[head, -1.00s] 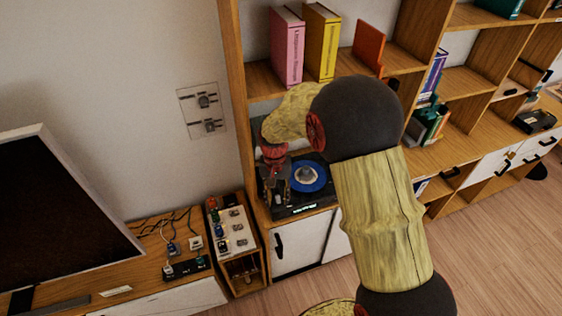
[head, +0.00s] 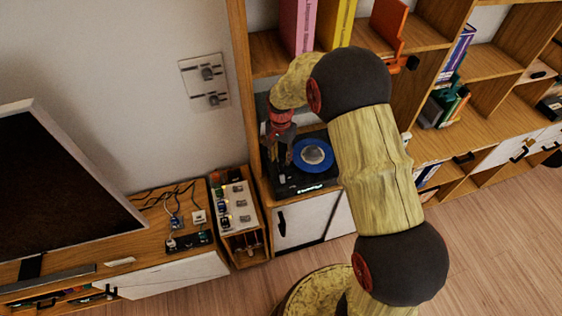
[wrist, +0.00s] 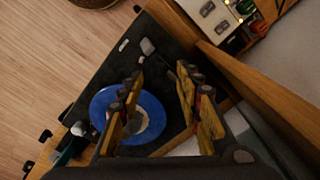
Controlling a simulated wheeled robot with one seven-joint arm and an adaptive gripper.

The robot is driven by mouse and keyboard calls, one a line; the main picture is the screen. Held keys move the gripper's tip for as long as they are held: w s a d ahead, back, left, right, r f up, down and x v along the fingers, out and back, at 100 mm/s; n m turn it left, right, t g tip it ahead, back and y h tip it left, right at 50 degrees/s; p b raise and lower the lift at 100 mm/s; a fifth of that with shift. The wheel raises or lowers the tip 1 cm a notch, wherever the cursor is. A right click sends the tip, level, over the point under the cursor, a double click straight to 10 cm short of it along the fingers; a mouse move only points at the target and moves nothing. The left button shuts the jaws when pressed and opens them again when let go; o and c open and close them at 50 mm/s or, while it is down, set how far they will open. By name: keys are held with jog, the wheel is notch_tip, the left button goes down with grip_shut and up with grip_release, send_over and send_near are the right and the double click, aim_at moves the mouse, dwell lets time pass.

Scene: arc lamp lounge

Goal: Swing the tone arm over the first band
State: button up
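A black record player (head: 300,187) stands in a shelf bay, with a blue record (head: 325,163) on it. In the wrist view the record (wrist: 104,101) lies partly behind my left finger, and the black deck (wrist: 105,68) reaches beyond it. A small grey piece (wrist: 147,46) with a thin dark rod, which looks like the tone arm, lies on the deck beyond my fingertips. My gripper (wrist: 158,85) is open, with nothing seen between its fingers. In the head view my gripper (head: 281,152) is over the deck's left side, left of the record; the tone arm cannot be made out there.
A wooden shelf upright (head: 240,95) rises close to the left of the player. A box of switches and lights (head: 237,205) stands left of it. Pink (head: 298,25) and yellow (head: 336,22) books stand on the shelf above. Open floor (head: 495,235) lies at the lower right.

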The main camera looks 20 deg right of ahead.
aim_at(281, 163)
jog(key=shift+f, duration=1.7)
jog(key=shift+c, duration=0.5)
jog(key=c, duration=0.8)
grip_shut()
